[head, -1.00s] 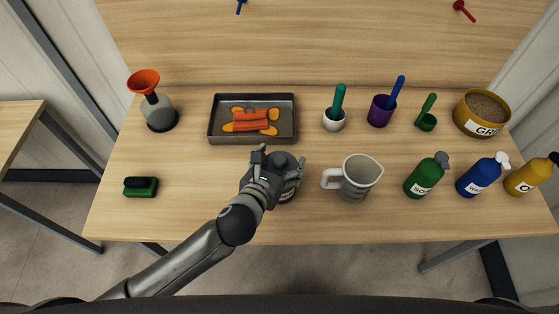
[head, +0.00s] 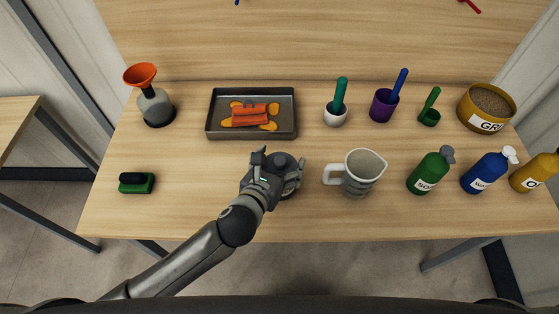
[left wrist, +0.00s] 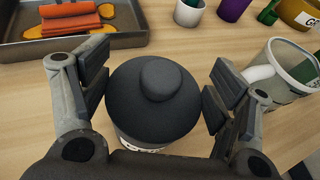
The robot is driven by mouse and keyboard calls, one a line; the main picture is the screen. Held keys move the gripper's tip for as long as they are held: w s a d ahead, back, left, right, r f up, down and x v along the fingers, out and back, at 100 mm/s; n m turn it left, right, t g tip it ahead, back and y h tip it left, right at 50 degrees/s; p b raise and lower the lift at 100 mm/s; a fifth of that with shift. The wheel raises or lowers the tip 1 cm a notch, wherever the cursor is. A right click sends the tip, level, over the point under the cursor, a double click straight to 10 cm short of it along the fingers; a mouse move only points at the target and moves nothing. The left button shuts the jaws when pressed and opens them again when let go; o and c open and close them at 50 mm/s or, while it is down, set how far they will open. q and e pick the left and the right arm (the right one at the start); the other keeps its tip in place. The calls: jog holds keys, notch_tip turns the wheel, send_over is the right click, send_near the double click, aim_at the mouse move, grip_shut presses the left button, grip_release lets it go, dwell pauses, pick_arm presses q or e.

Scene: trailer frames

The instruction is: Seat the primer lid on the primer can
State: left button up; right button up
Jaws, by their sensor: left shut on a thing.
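The primer lid (left wrist: 158,100) is a dark grey disc with a round knob. My left gripper (left wrist: 157,92) is shut on it, one finger on each side; it also shows in the head view (head: 278,166). The lid is right over the primer can (left wrist: 138,147), of which only a pale, labelled strip shows below the lid's near edge. I cannot tell whether the lid is fully down on the rim. In the head view the lid (head: 280,160) is partly covered by the gripper, and the can is mostly hidden. My right gripper is not in view.
A grey measuring jug (head: 360,174) stands close to the right of the can. A metal tray (head: 212,130) with orange items lies behind. Several cups and bottles stand on the right. A green brush (head: 137,183) and a funnel-topped container (head: 155,105) are on the left.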

pick_arm(q)
jog(key=shift+f, duration=0.2)
jog(key=o, duration=0.9)
jog(key=shift+c, duration=0.2)
jog(key=shift+s, duration=0.1)
jog(key=v, duration=1.2)
jog(key=shift+a, duration=0.1)
